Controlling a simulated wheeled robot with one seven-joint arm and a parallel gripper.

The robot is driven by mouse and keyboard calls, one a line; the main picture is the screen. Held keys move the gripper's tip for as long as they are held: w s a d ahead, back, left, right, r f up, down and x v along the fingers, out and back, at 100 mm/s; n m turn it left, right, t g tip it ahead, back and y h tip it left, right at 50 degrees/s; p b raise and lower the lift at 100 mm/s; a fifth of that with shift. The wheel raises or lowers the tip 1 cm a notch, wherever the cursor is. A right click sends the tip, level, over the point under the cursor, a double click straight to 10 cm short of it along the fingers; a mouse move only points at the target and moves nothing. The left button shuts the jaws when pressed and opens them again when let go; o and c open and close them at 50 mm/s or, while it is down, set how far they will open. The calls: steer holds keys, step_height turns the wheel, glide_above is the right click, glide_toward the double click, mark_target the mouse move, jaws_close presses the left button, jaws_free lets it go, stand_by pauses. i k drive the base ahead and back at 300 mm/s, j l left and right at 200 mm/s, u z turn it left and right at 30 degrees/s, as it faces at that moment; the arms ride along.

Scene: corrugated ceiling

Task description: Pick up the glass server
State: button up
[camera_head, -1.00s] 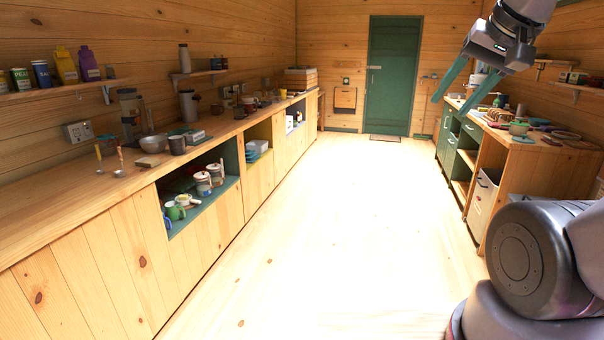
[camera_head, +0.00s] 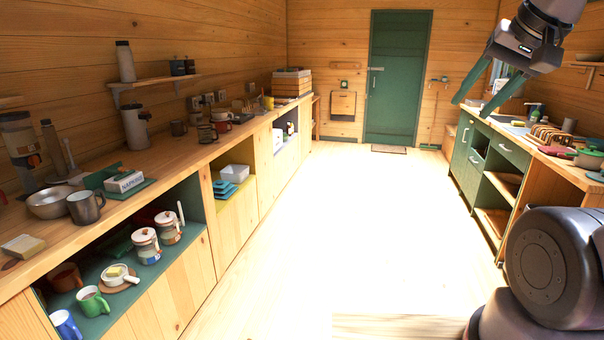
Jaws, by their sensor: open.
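My gripper (camera_head: 473,108) hangs at the upper right, open and empty, with two green fingers apart in the air. I cannot pick out the glass server for certain. Several vessels stand on the long left counter (camera_head: 232,138), including a tall pale jug with a handle (camera_head: 136,128), a tall grey appliance or container (camera_head: 20,150) at the left edge, and cups (camera_head: 221,121) farther along. My gripper is far from all of them.
The floor (camera_head: 330,220) between the counters is clear. A right-hand counter (camera_head: 511,150) holds a dish rack (camera_head: 552,135) and a green pot (camera_head: 588,157). Open shelves under the left counter hold lidded jars (camera_head: 147,246) and mugs (camera_head: 93,301). A green door (camera_head: 397,80) closes the far end.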

mark_target(206, 135)
steer(key=i+j+u, duration=0.2)
steer(key=i, duration=0.5)
steer(key=i+l+u, duration=0.25)
steer(key=i, duration=0.4)
steer(key=i+u, duration=0.2)
steer(key=i, duration=1.15)
steer(key=i+l+u, duration=0.15)
steer(key=i, duration=0.5)
steer(key=i+u, duration=0.25)
steer(key=i, duration=0.5)
